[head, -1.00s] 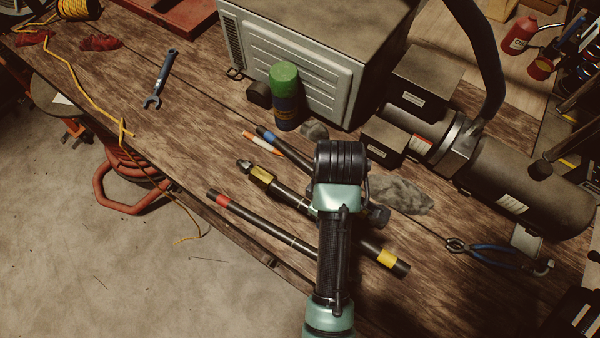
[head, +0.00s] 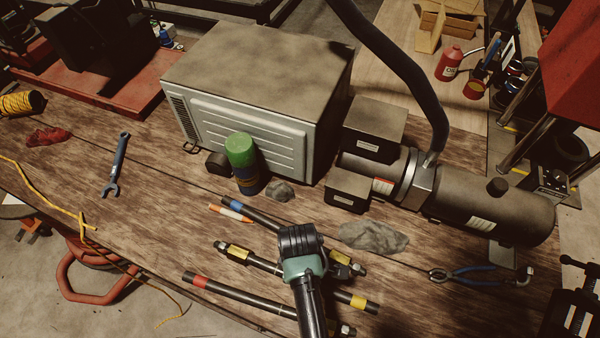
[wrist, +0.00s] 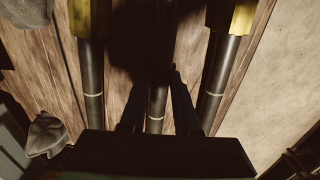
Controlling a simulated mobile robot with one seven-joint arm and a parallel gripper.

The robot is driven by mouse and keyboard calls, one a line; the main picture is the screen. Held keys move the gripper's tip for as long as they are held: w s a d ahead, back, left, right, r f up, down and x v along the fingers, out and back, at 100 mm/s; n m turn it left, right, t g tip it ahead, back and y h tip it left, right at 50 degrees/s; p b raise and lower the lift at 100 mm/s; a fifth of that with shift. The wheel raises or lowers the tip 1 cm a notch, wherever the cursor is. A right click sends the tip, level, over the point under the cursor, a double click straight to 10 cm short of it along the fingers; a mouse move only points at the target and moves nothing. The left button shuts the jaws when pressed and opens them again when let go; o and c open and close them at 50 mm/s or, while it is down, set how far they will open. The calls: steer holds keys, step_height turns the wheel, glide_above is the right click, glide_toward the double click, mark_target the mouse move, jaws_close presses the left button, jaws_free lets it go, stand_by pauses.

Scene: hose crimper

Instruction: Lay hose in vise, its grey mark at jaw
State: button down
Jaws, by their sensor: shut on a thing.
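Three dark hoses lie side by side on the wooden bench. The middle hose (head: 269,265) has a yellow collar at its left end and a yellow band at its right. My gripper (wrist: 157,85) is shut on this middle hose (wrist: 157,105), which shows between its fingers in the wrist view with a pale grey mark. In the head view my wrist hides the grip. The blue-banded hose (head: 262,217) lies behind it and the red-banded hose (head: 240,295) in front. What looks like the vise (head: 572,312) is cut off at the lower right.
A grey rag (head: 374,237), blue-handled pliers (head: 470,270) and a large dark cylinder machine (head: 490,207) lie to the right. A spray can (head: 244,170) and a grey metal box (head: 250,90) stand behind. A wrench (head: 117,165) lies left. Bare bench shows between pliers and hoses.

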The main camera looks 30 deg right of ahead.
steer(key=shift+w+f, duration=0.1)
steer(key=shift+f, duration=0.05)
steer(key=c, duration=0.6)
jaws_free()
steer(key=shift+c, duration=0.2)
step_height(320, 180, up, 12)
steer(key=b, duration=0.1)
